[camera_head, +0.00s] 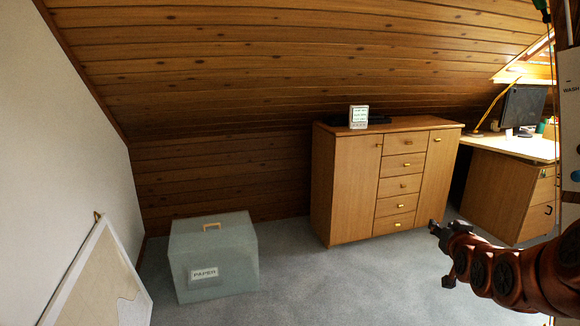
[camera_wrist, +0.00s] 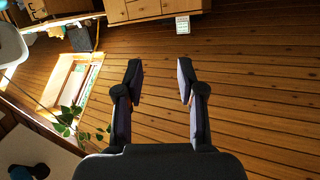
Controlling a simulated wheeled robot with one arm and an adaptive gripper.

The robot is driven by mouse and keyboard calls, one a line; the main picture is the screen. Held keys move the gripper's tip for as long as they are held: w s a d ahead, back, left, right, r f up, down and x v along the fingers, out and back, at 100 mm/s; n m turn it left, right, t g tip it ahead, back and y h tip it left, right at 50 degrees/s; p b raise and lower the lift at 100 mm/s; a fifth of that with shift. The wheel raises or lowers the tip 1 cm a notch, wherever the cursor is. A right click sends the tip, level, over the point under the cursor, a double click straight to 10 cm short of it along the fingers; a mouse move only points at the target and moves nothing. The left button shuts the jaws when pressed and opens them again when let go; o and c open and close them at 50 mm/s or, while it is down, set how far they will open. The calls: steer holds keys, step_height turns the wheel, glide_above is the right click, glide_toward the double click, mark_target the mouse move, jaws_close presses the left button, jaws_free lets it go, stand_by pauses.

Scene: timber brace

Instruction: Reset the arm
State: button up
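My gripper (camera_wrist: 159,82) shows in the wrist view with its two dark fingers spread apart and nothing between them. Behind the fingers is the wood-plank surface. In the head view my arm reaches in from the right edge, and my gripper (camera_head: 438,229) is at its left end, in front of the wooden cabinet's right side. It touches nothing that I can see.
A wooden cabinet (camera_head: 345,190) with several drawers stands against the sloped plank wall. A grey box (camera_head: 214,272) labelled PAPER is on the carpet. A desk (camera_head: 510,180) with a monitor (camera_head: 522,106) is at the right. A framed board (camera_head: 100,280) leans at the left. Carpet between is clear.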

steer(key=s+a+r+n+g+y+p, duration=0.1)
steer(key=s+a+n+g+y+p, duration=0.15)
steer(key=s+a+g+p, duration=1)
steer(key=s+a+r+g+p, duration=0.1)
steer(key=s+a+r, duration=0.1)
steer(key=s, duration=0.8)
steer(key=s+a+r+g+p, duration=0.2)
steer(key=s+a, duration=0.3)
steer(key=s, duration=0.5)
steer(key=s+a+r+n+g+p, duration=0.1)
steer(key=s+a+r, duration=0.1)
steer(key=s, duration=0.8)
steer(key=shift+s+a+r+y+p, duration=0.25)
steer(key=shift+a+r+y+p, duration=0.15)
steer(key=shift+a, duration=0.5)
steer(key=shift+d, duration=0.15)
